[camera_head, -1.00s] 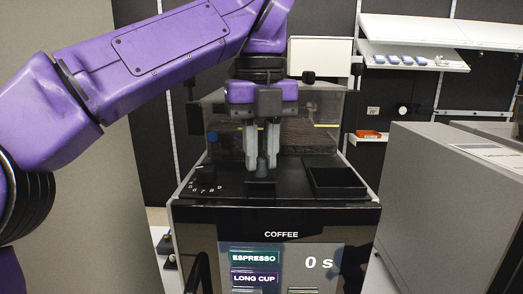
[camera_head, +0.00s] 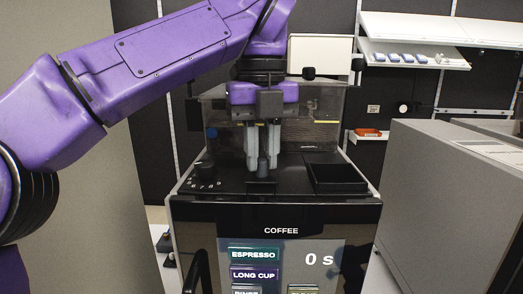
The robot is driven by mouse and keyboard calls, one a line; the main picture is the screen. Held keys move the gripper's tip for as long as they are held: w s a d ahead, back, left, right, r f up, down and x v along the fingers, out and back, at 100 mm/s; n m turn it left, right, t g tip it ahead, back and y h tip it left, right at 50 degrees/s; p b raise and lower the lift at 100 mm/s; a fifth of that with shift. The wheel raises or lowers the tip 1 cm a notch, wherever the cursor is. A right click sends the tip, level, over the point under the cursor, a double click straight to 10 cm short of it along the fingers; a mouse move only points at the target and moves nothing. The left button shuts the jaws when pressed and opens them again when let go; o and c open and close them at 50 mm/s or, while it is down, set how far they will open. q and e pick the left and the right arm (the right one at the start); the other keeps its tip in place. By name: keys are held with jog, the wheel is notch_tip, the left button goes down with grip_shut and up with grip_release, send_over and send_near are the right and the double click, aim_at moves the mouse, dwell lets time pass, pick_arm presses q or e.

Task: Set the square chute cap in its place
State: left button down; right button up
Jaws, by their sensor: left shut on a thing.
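The coffee machine (camera_head: 280,212) stands in front of me with a black top. My left gripper (camera_head: 262,160) points straight down over the middle of that top. Its two grey fingers are shut on the dark upright knob of the square chute cap (camera_head: 262,187). The cap is black on black, low at the machine top. I cannot tell whether it touches the top or is seated, and the chute opening under it is hidden. My right gripper is not in view.
A black square rimmed tray or recess (camera_head: 338,178) lies to the right on the machine top. A numbered dial (camera_head: 205,171) is at the left. A clear hopper (camera_head: 312,120) rises behind the gripper. A large grey box (camera_head: 445,205) stands close at the right.

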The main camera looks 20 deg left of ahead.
pick_arm(q)
jog(key=shift+f, duration=0.4)
jog(key=c, duration=0.9)
grip_release()
notch_tip(320, 180, up, 7)
jog(key=p, duration=0.4)
jog(key=shift+s+r+p, duration=0.1)
jog(key=shift+r+p, duration=0.3)
jog(key=shift+f, duration=0.1)
